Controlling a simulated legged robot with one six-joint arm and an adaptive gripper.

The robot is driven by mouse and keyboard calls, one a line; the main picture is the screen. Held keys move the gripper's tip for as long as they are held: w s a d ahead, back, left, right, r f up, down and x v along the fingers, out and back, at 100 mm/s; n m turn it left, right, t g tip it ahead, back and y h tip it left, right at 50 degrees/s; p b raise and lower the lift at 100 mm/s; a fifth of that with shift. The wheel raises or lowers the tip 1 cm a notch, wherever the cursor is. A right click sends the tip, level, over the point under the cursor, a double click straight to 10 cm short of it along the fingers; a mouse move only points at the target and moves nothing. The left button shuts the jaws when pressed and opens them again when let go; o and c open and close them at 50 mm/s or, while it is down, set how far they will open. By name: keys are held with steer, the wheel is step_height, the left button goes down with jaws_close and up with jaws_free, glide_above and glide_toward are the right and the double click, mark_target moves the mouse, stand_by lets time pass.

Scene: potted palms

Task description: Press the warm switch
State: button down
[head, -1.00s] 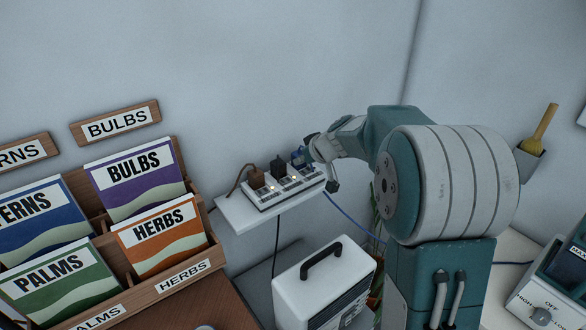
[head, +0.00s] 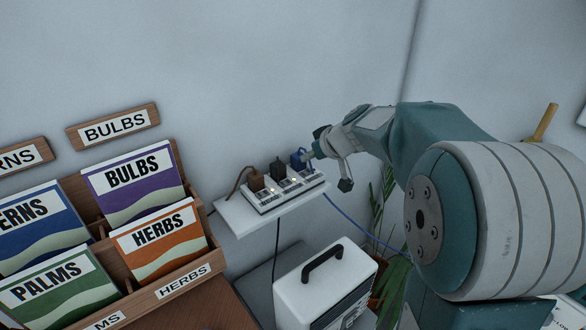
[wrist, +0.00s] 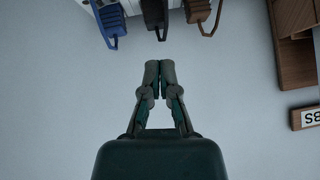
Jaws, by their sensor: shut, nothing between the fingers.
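A white power strip (head: 285,192) lies on a small wall shelf. A brown plug (head: 256,179), a black plug (head: 278,168) and a blue plug (head: 298,158) stand in it. Small switches with warm-coloured lights run along its front; their markings are too small to read, and I cannot tell which is the warm one. My gripper (head: 310,153) is near the blue plug at the strip's right end; contact cannot be told. In the wrist view my gripper (wrist: 160,66) is shut and empty, with the black plug (wrist: 155,14) just beyond its tips. The switches are not visible there.
The white shelf (head: 231,216) sticks out from the wall. Below it is a white box with a black handle (head: 322,258). A rack of seed packets (head: 150,235) stands at left. A blue cable (head: 352,220) trails right towards a palm (head: 390,270).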

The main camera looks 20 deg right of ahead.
steer(key=a, duration=0.1)
glide_above(281, 182)
steer(key=s+d, duration=0.2)
steer(key=f, duration=0.6)
steer(key=shift+w+a+f, duration=0.1)
steer(key=shift+a+f, duration=0.15)
steer(key=shift+f, duration=0.1)
steer(key=f, duration=0.3)
steer(key=shift+w+a+f, duration=0.15)
steer(key=shift+a+f, duration=0.05)
steer(key=shift+a, duration=0.05)
steer(key=shift+d+f, duration=0.15)
steer(key=shift+f, duration=0.3)
